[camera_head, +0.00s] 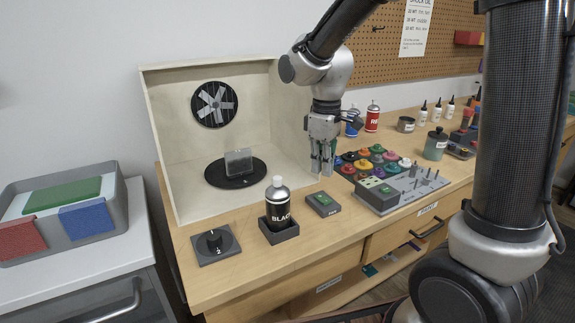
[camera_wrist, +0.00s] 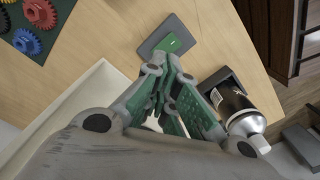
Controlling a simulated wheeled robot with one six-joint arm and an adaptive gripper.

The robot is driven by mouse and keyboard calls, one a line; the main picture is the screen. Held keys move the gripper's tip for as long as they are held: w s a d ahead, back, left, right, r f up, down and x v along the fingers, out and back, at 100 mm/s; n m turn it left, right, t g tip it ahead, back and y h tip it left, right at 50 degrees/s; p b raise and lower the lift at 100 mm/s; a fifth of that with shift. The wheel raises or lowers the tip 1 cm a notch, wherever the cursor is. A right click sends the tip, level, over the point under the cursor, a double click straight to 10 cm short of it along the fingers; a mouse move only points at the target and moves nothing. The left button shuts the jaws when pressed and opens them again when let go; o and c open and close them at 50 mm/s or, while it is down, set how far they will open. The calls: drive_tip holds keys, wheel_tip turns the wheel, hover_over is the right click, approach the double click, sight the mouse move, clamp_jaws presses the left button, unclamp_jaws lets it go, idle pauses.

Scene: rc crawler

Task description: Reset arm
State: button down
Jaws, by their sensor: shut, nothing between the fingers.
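My gripper (camera_head: 322,172) hangs from my arm above the wooden bench, to the right of the pale open-fronted booth, with its fingers pointing down. It is shut and empty.
A can labelled BLACK (camera_head: 278,200) stands in a dark holder. The booth (camera_head: 160,130) holds a fan (camera_head: 214,104) and a dark turntable (camera_head: 222,183). A grey bin (camera_head: 115,215) stands left.

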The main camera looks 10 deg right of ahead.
drive_tip(key=shift+m, duration=0.3)
drive_tip(key=s+d+r+m+t, duration=0.2)
drive_tip(key=s+d+r+m, duration=0.2)
drive_tip(key=s+d, duration=0.3)
drive_tip(key=s+d+r+m+t, duration=0.2)
drive_tip(key=s+d+r+m, duration=0.3)
drive_tip(key=s, duration=0.7)
drive_tip(key=d+r, duration=0.1)
drive_tip(key=d, duration=0.1)
drive_tip(key=shift+d, duration=0.4)
